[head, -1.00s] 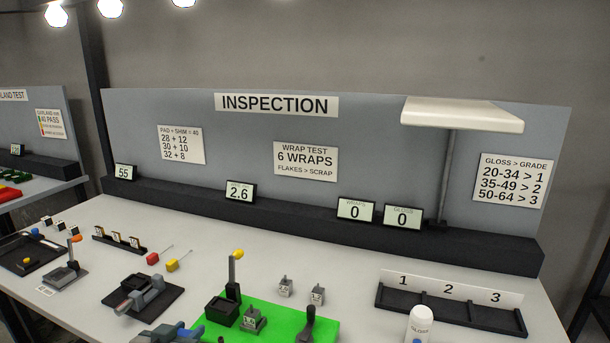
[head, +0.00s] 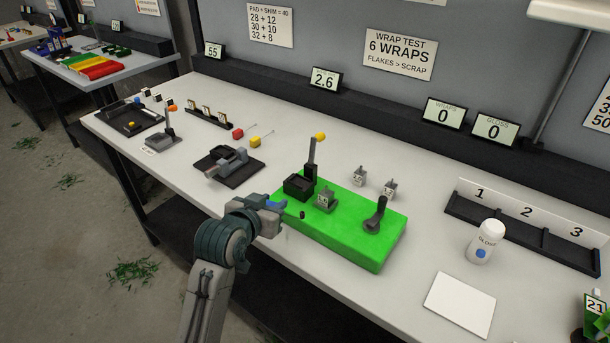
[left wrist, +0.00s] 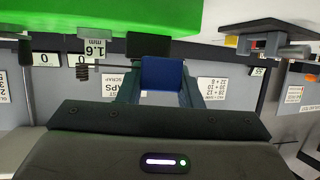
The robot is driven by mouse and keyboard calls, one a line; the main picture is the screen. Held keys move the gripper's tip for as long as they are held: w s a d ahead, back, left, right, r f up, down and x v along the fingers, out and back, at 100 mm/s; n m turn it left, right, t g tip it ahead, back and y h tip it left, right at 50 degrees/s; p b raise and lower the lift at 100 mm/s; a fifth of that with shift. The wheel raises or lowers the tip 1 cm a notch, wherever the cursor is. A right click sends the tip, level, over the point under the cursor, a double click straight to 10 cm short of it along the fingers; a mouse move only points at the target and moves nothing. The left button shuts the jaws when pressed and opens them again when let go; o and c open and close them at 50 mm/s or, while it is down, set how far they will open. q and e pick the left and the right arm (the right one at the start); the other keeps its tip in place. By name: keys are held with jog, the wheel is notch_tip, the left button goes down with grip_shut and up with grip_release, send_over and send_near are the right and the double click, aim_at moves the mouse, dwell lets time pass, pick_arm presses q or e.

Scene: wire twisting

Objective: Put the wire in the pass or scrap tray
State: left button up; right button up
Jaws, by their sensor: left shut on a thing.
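My left gripper (head: 274,204) is at the front left edge of a bright green block (head: 345,245) on the bench. It is shut on the blue handle of a wire, which shows in the left wrist view (left wrist: 162,76) between the fingers. From the handle, the thin wire runs left in that view to a dark coiled end (left wrist: 82,72). In the head view, a small dark piece (head: 303,215) beside the gripper appears to be that coil. No tray marked pass or scrap can be read. My right gripper is not in view.
The green block carries a yellow-knobbed lever (head: 317,143), a grey block (head: 325,199) and a dark crank (head: 376,215). A numbered rack (head: 520,232), bottle (head: 486,242) and bare white plate (head: 460,304) are right.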

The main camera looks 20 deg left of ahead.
pick_arm(q)
jog(key=a+r+m+h, duration=0.2)
jog(key=a+r, duration=0.3)
jog(key=a, duration=0.3)
jog(key=shift+w+a+r+m+g+h, duration=0.3)
jog(key=shift+w+r+m+h, duration=0.1)
jog(key=shift+h, duration=0.3)
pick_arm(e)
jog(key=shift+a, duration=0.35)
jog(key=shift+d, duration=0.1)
pick_arm(q)
jog(key=p, duration=0.4)
send_over(301, 182)
jog(key=a, duration=0.1)
jog(key=shift+s+f, duration=0.35)
jog(key=shift+f, duration=0.3)
jog(key=shift+w+d+p, duration=0.3)
jog(key=shift+w+d, duration=0.1)
jog(key=shift+d, duration=0.05)
notch_tip(301, 182, down, 2)
jog(key=shift+d+f+p, duration=0.1)
jog(key=shift+p, duration=0.75)
jog(key=shift+f, duration=0.55)
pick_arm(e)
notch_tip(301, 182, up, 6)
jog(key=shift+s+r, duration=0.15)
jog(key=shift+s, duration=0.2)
